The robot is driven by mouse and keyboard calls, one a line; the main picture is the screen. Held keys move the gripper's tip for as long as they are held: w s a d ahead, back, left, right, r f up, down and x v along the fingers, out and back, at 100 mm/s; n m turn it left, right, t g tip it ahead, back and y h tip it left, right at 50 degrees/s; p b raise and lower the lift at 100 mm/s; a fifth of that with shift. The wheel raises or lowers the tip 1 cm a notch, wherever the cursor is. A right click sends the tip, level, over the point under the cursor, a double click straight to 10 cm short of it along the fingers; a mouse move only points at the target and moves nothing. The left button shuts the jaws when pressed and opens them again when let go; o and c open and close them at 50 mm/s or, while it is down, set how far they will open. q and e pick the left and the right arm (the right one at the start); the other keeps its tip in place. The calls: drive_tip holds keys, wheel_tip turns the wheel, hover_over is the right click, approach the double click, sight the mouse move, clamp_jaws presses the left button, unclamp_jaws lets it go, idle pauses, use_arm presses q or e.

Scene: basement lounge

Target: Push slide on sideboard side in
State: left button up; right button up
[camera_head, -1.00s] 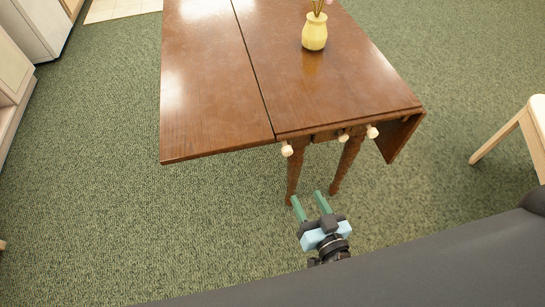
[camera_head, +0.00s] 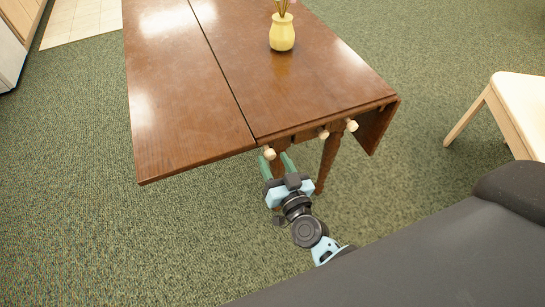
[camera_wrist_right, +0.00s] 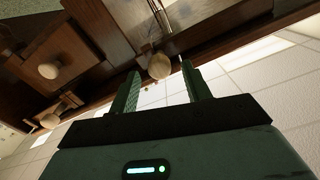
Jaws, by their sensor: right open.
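The brown wooden drop-leaf sideboard table (camera_head: 300,85) stands in front of me with its left leaf raised and its right leaf (camera_head: 374,128) hanging. A pale round knob (camera_head: 269,153), at the slide under the left leaf's seam, sticks out at the near edge. My right gripper (camera_head: 275,157) is open just below and around that knob. In the right wrist view the knob (camera_wrist_right: 160,66) appears between the tips of the two green fingers; I cannot tell whether they touch it. My left gripper is not in view.
Two more pale knobs, a middle one (camera_head: 323,133) and a right one (camera_head: 352,125), stick out along the same edge. A yellow vase (camera_head: 282,32) stands on the tabletop. A light wooden chair (camera_head: 520,105) is at the right. Green carpet is open at the left.

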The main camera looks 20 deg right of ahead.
drive_tip(key=shift+w, duration=0.95)
clamp_jaws()
